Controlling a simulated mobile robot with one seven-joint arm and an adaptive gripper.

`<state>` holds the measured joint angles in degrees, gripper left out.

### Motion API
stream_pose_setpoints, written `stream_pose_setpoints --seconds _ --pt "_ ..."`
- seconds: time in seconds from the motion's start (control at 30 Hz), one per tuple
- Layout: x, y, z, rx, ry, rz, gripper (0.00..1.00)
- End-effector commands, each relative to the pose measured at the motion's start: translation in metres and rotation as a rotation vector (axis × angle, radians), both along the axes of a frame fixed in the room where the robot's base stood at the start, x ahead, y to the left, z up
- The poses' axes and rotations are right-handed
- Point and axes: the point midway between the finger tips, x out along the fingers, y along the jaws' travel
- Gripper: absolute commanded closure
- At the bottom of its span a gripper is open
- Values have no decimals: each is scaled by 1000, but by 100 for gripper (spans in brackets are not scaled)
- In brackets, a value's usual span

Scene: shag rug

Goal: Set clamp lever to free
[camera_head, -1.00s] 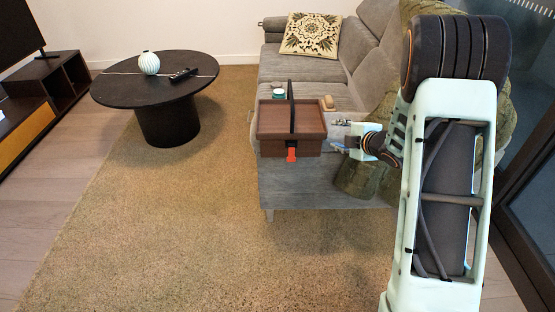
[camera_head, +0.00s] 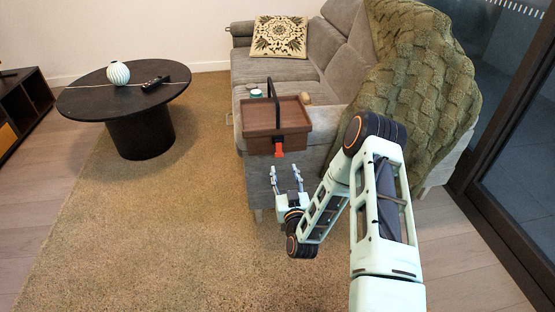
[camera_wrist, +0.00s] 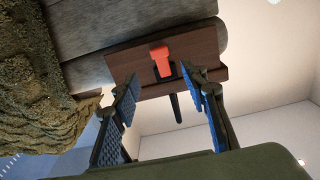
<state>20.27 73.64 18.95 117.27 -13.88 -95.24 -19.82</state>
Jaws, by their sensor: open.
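The clamp lever is a small red-orange piece (camera_head: 278,147) on the front face of a brown box (camera_head: 259,145) with a dark upright handle (camera_head: 271,92). The box sits on the arm end of the grey sofa. In the wrist view the red lever (camera_wrist: 161,61) shows on the brown panel (camera_wrist: 205,45), between and beyond my fingertips. My gripper (camera_head: 286,170) is open and empty, in front of and below the box, apart from the lever. Both blue-padded fingers of my gripper (camera_wrist: 159,88) show in the wrist view.
A green knitted throw (camera_head: 420,80) covers the sofa's right side. A small jar (camera_head: 256,94) and a tan object (camera_head: 305,98) are by the box. A black round table (camera_head: 75,104) stands at left on the rug (camera_head: 140,220). Open rug lies in front.

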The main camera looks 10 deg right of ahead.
Motion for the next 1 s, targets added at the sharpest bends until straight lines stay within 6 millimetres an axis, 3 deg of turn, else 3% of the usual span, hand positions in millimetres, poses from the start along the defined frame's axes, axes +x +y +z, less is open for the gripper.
stream_pose_setpoints --seconds 0.2,0.43,0.83,1.0 --pt "44 0 -1 -2 -6 1 59" --pt "75 0 -1 -3 -3 2 59" --pt "84 1 1 -3 -1 3 59" --pt "84 1 1 -3 -1 3 77"
